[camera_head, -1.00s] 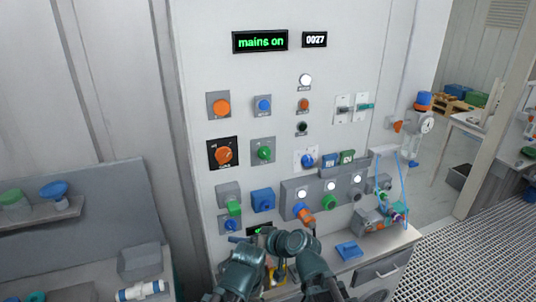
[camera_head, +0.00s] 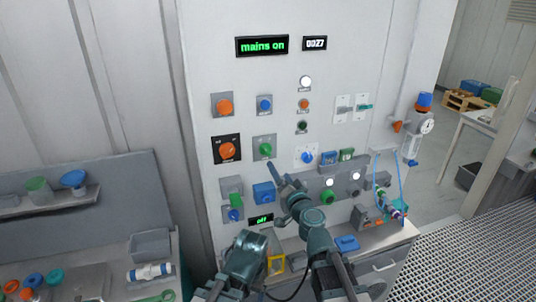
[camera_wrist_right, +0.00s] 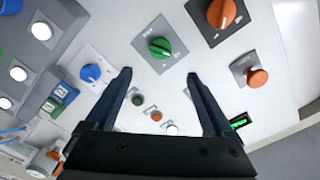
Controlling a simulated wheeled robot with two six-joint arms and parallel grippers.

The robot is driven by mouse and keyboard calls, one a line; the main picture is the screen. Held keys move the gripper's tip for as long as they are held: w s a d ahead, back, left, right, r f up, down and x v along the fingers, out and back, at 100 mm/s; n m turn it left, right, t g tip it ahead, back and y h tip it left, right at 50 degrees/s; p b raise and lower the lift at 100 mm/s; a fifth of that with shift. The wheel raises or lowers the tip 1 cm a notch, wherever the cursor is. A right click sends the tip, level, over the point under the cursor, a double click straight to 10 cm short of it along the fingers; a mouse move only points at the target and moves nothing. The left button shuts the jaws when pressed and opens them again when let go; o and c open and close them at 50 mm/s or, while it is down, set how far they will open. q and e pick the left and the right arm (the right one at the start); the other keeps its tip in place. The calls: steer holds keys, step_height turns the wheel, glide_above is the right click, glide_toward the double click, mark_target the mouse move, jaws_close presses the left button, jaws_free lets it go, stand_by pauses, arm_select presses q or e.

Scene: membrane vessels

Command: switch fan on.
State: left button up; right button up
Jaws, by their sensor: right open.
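The wall panel (camera_head: 285,65) carries several knobs, and I cannot read which label marks the fan. A green rotary knob (camera_head: 265,149) sits on a grey plate, and it also shows in the right wrist view (camera_wrist_right: 160,47). My right gripper (camera_head: 277,172) is just below and in front of this knob. In the right wrist view, its fingers (camera_wrist_right: 158,76) are spread and empty, with the green knob beyond their tips. An orange rotary knob (camera_head: 227,151) is to the left on a black plate, and a blue knob (camera_head: 307,157) is to the right. My left gripper's fingers are not visible.
The display (camera_head: 262,46) reads "mains on". A small lower display (camera_head: 261,220) is lit green. A blue box (camera_head: 264,194) and a grey lamp box (camera_head: 344,181) stick out below the knobs. A shelf (camera_head: 47,200) with funnels is at the left.

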mark_target(267, 152)
steer(key=x, duration=1.2)
steer(key=shift+w+a+f, duration=0.1)
steer(key=shift+w, duration=0.25)
steer(key=c, duration=1.3)
steer(key=shift+c, duration=0.2)
steer(key=shift+s+m, duration=0.1)
steer(key=shift+m, duration=0.3)
steer(key=m, duration=0.5)
steer(key=shift+m, duration=0.4)
steer(key=m, duration=0.5)
steer(key=shift+s, duration=0.1)
steer(key=shift+m, duration=0.3)
